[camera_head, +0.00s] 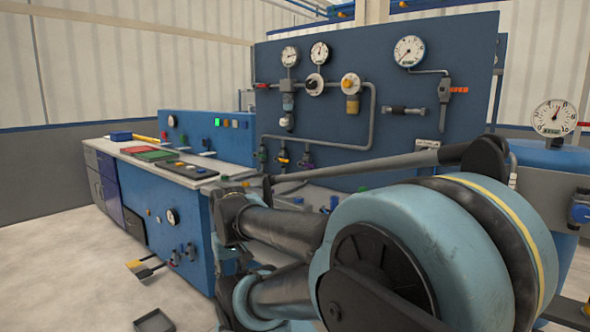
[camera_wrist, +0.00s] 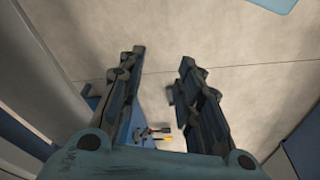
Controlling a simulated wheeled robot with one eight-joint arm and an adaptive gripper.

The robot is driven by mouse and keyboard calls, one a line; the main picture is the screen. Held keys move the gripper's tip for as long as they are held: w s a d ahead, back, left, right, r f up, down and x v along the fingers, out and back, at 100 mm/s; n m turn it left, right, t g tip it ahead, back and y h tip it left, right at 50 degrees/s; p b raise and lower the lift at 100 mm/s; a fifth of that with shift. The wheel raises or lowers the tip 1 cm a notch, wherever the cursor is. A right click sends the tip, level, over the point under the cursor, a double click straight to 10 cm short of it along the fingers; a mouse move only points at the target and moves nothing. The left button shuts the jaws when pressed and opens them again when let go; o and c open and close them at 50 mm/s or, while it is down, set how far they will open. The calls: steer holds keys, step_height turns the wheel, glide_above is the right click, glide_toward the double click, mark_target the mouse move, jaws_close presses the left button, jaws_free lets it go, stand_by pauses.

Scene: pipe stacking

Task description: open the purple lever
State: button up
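A small purple valve part (camera_head: 307,159) shows low on the upright blue panel in the head view, beside a yellow one (camera_head: 283,160) and a green one (camera_head: 263,154). It is too small to tell how its lever is turned. My gripper (camera_wrist: 162,57) is open and empty in the wrist view, its two dark fingers spread apart over pale floor. I cannot make out the purple lever in the wrist view. In the head view my own arm fills the lower right, and I cannot make out the gripper's fingers there.
The blue panel (camera_head: 420,120) carries gauges and pipes. A workbench (camera_head: 180,177) with coloured trays stands left of it. A yellow-tipped handle (camera_head: 134,264) sticks out low at the bench front. A dark tray (camera_head: 154,321) lies on the floor.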

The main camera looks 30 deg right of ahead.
steer(key=shift+a, duration=0.25)
steer(key=n+t+h, duration=0.4)
steer(key=t+h, duration=0.1)
steer(key=h, duration=1.2)
glide_toward(309, 166)
steer(key=x, duration=1)
steer(key=shift+w+d, duration=0.15)
steer(key=shift+d, duration=0.2)
jaws_close()
